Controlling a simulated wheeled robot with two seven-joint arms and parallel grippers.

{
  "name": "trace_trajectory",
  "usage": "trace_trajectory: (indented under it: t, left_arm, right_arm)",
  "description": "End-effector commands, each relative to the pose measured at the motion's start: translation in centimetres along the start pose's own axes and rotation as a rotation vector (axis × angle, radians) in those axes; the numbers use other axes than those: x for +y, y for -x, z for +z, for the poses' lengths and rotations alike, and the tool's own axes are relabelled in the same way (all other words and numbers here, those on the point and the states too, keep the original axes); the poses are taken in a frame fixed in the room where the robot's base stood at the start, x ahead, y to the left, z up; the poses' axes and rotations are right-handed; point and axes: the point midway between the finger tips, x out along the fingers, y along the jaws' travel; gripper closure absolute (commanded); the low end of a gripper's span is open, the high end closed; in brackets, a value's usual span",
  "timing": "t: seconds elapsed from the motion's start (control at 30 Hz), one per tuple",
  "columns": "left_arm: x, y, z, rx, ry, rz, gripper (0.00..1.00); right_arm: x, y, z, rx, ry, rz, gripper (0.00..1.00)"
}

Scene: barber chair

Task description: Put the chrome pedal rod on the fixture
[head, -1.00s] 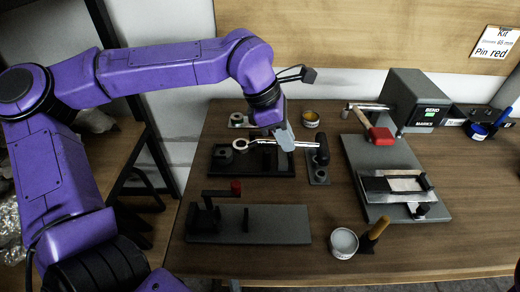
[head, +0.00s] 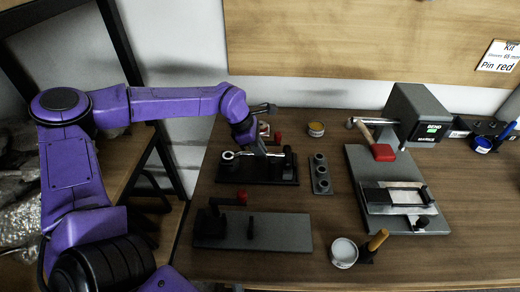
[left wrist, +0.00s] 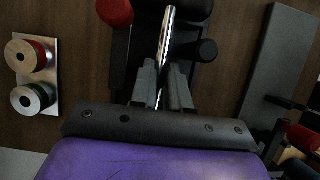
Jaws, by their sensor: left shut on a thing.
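The chrome pedal rod (head: 242,154) has a ring at its left end and a black piece (head: 288,156) at its right end. It lies level across the black fixture plate (head: 232,174); I cannot tell whether it rests there. My left gripper (head: 258,150) is shut on the rod's middle from above. In the left wrist view the chrome shaft (left wrist: 167,35) runs between the fingertips of the left gripper (left wrist: 163,78). The fixture's post under the ring is hidden. My right gripper is not in view.
A red knob (head: 278,137) stands behind the rod. A grey block with several sockets (head: 320,174) is just right of the fixture. A grey plate with a red-knobbed lever (head: 280,232) lies in front. The grey bending machine (head: 360,170) stands right. A steel plate with two ringed cylinders shows in the left wrist view (left wrist: 50,75).

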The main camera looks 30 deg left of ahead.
Motion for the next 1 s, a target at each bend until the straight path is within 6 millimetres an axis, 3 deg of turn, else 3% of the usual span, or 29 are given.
trace_trajectory:
  t: [0.33, 0.37, 0.4, 0.73, 0.87, 1.0]
  left_arm:
    - [0.0, -0.6, -0.2, -0.002, 0.0, 0.002, 1.0]
    - [0.0, -0.7, -0.3, -0.001, 0.0, 0.001, 0.81]
    - [0.0, -0.6, -0.2, -0.001, 0.0, 0.001, 0.74]
    - [0.0, -0.1, -0.1, -0.002, 0.0, 0.002, 0.74]
    - [0.1, 2.1, 0.0, -0.007, 0.001, 0.006, 0.74]
    - [0.1, 5.9, -0.1, -0.008, 0.0, 0.007, 0.74]
  right_arm:
    - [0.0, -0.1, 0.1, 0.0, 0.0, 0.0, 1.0]
    - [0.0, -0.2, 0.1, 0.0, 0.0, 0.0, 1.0]
    - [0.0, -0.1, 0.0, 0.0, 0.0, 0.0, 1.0]
    - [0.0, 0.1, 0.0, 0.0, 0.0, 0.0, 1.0]
    - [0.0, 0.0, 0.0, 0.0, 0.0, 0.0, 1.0]
    - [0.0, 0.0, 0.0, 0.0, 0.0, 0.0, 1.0]
